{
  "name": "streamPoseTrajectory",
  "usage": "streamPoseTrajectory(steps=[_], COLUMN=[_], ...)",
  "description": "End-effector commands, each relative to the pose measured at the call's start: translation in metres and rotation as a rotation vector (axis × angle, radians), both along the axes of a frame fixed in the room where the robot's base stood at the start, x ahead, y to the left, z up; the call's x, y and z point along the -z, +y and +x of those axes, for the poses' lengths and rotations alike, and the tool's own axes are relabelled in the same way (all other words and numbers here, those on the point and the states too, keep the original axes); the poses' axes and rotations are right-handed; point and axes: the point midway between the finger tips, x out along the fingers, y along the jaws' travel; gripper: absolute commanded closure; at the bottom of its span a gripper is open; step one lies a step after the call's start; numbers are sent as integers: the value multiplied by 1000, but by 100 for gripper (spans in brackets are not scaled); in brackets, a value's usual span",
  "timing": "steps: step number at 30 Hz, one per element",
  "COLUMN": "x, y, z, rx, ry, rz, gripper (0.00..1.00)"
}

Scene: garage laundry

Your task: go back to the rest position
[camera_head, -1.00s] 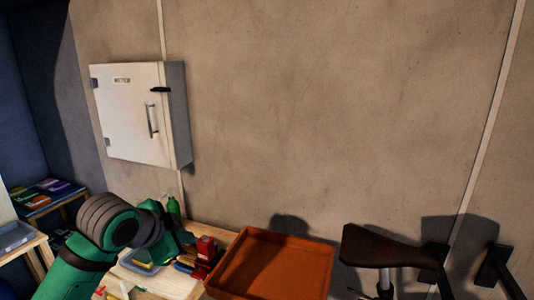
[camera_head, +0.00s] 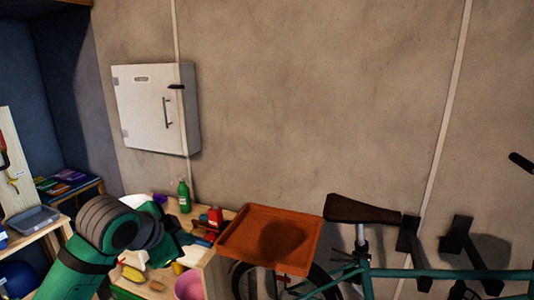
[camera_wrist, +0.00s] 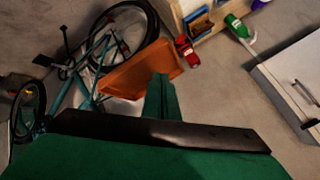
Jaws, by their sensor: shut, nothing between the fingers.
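My gripper (camera_wrist: 161,95) shows in the wrist view as a green finger pair, closed together with nothing held. In the head view my green arm (camera_head: 85,255) with its dark grey joint is folded at the lower left, in front of the workbench. The gripper end there is partly hidden by the arm. In the wrist view the fingertips overlap the orange tray (camera_wrist: 145,72) in the picture; I cannot tell the gap between them.
The orange tray (camera_head: 268,237) sits right of the cluttered bench, by a red item (camera_head: 215,216) and a green bottle (camera_head: 184,196). A bicycle (camera_head: 420,273) stands at the right. A white wall cabinet (camera_head: 150,110) is shut. A shelf (camera_head: 35,222) stands left.

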Motion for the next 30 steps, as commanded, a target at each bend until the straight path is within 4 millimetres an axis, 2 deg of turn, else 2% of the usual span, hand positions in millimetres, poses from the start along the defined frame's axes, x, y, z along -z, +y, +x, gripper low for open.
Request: streamPoseTrajectory(steps=[14, 24, 30], x=[13, 31, 49], y=[-51, -113, -145], z=[24, 44, 47], rx=[24, 9, -36], ry=[-120, -267, -347], rz=[-185, -466, -655], gripper=[100, 100, 100])
